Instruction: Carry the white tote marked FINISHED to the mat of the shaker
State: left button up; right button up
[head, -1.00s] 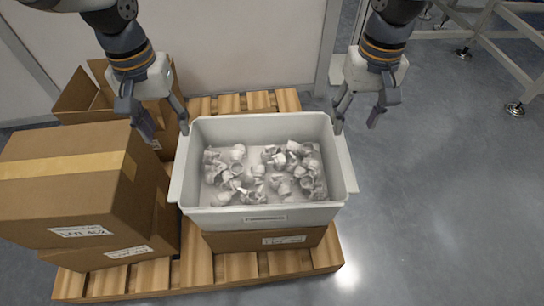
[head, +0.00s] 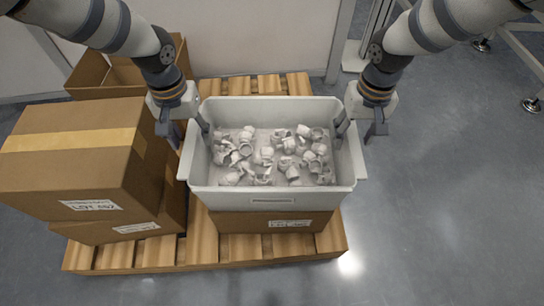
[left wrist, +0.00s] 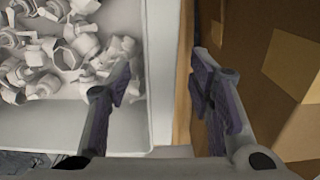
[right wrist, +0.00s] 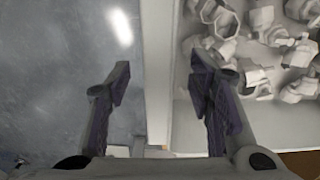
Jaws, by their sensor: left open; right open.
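The white tote (head: 272,200) is full of small whitish cap-like parts and stands on a cardboard box on a wooden pallet. A small label, too small to read, is on its near wall. My left gripper (head: 187,133) is open at the tote's left wall, one finger inside and one outside. In the left wrist view the tote's rim (left wrist: 160,75) runs between its fingers (left wrist: 163,85). My right gripper (head: 358,133) is open astride the right wall. In the right wrist view the rim (right wrist: 156,80) lies between its fingers (right wrist: 158,85). The shaker's mat is not in view.
Closed cardboard boxes (head: 75,150) stand close to the tote's left on the pallet (head: 210,255), with an open box (head: 110,75) behind them. A wall is at the back. The grey floor (head: 440,200) to the right is clear; metal frame legs (head: 530,103) stand at the upper right.

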pick_arm(q)
jog(key=shift+f, duration=0.65)
pick_arm(e)
jog(key=shift+f, duration=0.65)
pick_arm(q)
grip_shut()
pick_arm(e)
grip_shut()
